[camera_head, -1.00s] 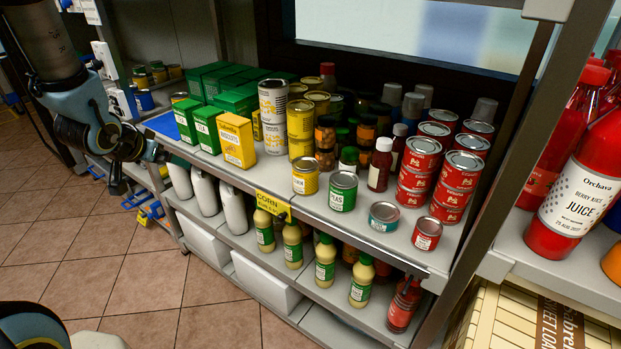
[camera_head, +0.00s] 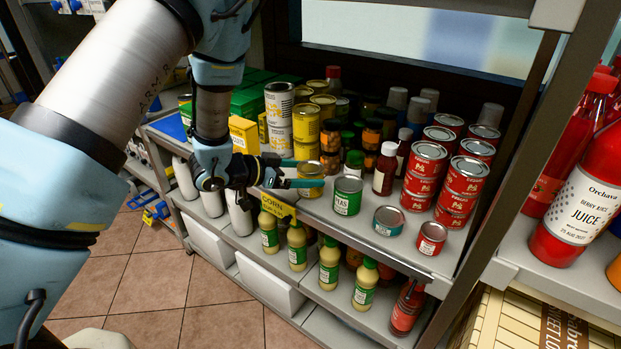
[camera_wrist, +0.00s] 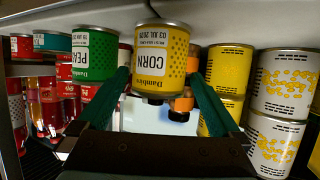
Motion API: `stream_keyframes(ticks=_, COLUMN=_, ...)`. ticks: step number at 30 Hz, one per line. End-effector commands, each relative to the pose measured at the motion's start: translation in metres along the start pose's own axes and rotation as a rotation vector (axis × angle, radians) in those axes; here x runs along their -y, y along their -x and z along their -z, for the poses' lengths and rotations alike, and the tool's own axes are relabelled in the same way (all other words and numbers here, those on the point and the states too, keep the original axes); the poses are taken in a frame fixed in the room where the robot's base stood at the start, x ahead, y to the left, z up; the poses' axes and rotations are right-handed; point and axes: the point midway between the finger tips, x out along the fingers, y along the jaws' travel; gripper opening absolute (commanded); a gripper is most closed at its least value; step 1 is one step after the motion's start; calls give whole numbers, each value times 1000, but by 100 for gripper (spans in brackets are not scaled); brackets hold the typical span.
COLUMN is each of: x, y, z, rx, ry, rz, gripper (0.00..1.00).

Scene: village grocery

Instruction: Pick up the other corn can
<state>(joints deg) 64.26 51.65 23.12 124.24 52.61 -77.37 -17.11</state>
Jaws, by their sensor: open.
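The single yellow corn can (camera_head: 311,168) stands at the front of the upper shelf, left of the green peas can (camera_head: 347,194). In the wrist view the corn can (camera_wrist: 160,55) appears upside down, its label facing the camera. My gripper (camera_head: 308,174) is at the shelf's front edge, partly covering the can in the head view. Its green fingers are open and flank the can in the wrist view (camera_wrist: 157,82). I cannot tell whether they touch it. Stacked yellow cans (camera_head: 305,122) stand behind it.
The peas can also shows close beside a finger in the wrist view (camera_wrist: 93,54). A teal-labelled tin (camera_head: 388,220) and a small red can (camera_head: 431,238) stand farther right. The yellow corn sign (camera_head: 277,207) hangs on the shelf edge. White-and-yellow cans (camera_wrist: 284,85) stand close by.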

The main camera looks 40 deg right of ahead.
Motion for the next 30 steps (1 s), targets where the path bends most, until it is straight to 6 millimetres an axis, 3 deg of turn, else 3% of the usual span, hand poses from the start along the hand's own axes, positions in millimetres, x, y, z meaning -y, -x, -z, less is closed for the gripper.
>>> stream_keyframes(ticks=10, x=-2, y=-44, z=2, rx=2, ry=-2, rz=-1, gripper=100)
stream_keyframes(ticks=20, x=-1, y=-51, z=1, rx=1, ry=0, rz=2, gripper=100)
stream_keyframes(ticks=30, x=-1, y=-51, z=1, rx=1, ry=0, rz=2, gripper=62)
